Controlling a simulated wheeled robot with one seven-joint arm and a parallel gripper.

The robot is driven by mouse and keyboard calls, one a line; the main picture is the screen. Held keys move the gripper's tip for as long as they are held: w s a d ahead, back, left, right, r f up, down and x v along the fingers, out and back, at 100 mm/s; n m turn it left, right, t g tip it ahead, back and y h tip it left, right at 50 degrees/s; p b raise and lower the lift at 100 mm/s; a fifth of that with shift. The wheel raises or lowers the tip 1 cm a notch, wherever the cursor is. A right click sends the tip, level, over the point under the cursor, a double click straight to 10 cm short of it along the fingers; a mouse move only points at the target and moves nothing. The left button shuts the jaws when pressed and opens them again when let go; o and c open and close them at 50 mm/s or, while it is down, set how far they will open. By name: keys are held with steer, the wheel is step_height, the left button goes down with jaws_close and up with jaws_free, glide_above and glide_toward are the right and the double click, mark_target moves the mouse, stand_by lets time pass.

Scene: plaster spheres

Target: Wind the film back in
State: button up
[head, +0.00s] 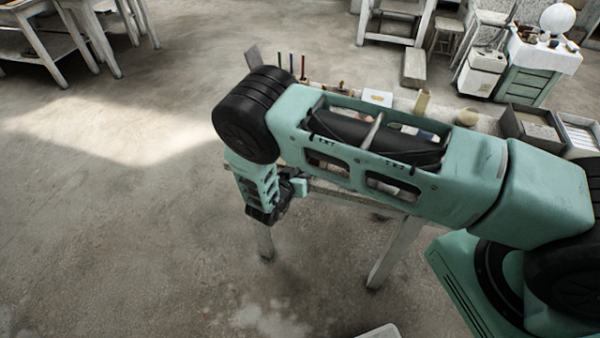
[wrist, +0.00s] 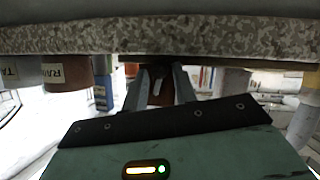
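No film or film winder can be made out in either view. In the wrist view my gripper (wrist: 160,80) shows two grey fingers standing apart. A brownish thing (wrist: 160,92) shows in the gap between them; I cannot tell whether it is touched or stands behind. The fingertips end close to a grey speckled slab edge (wrist: 220,42). In the head view my arm crosses the worktable (head: 335,192) and hides much of its top. My wrist hangs at the table's left end, and the fingertips cannot be made out there.
Labelled jars, a brown one (wrist: 66,76) and a grey one (wrist: 22,70), appear upside down in the wrist view. Thin upright tools (head: 290,66), a white box (head: 377,97) and grey trays (head: 530,125) line the table's far side. Bare floor (head: 120,220) lies left.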

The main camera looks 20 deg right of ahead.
jaws_close()
